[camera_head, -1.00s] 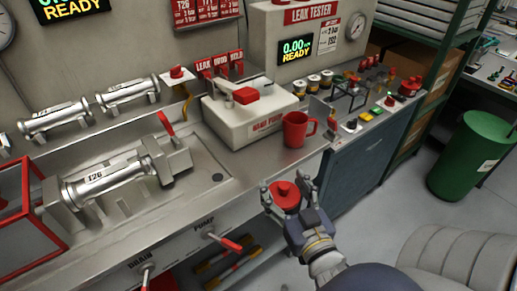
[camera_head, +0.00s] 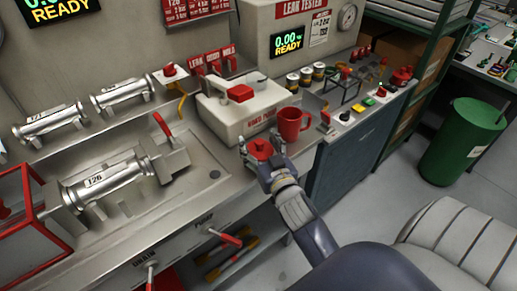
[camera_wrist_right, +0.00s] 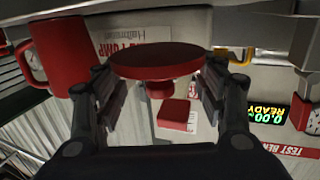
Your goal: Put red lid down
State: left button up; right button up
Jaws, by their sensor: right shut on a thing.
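The red lid (camera_head: 260,149) is round with a knob on one face. My right gripper (camera_head: 258,156) is shut on it, and the lid sits between the two fingers. In the right wrist view the lid (camera_wrist_right: 156,60) spans the gap between the fingertips (camera_wrist_right: 160,80). In the head view the lid appears over the front edge of the metal bench (camera_head: 215,192), left of and nearer than a red mug (camera_head: 290,124). I cannot tell whether it touches the bench. My left gripper does not show.
The white hand pump box (camera_head: 240,118) stands behind the lid. A steel cylinder in a fixture (camera_head: 105,184) is on the left. Red-handled levers (camera_head: 225,237) stick out from the bench front. Small jars (camera_head: 305,77) and parts line the right. Some bare bench surrounds the lid.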

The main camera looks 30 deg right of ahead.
aim_at(258, 150)
jog(key=shift+w, duration=0.3)
notch_tip(258, 150, down, 3)
jog(key=shift+f, duration=0.3)
jog(key=shift+f, duration=0.15)
jog(key=o, duration=0.9)
jog(key=shift+o, duration=0.2)
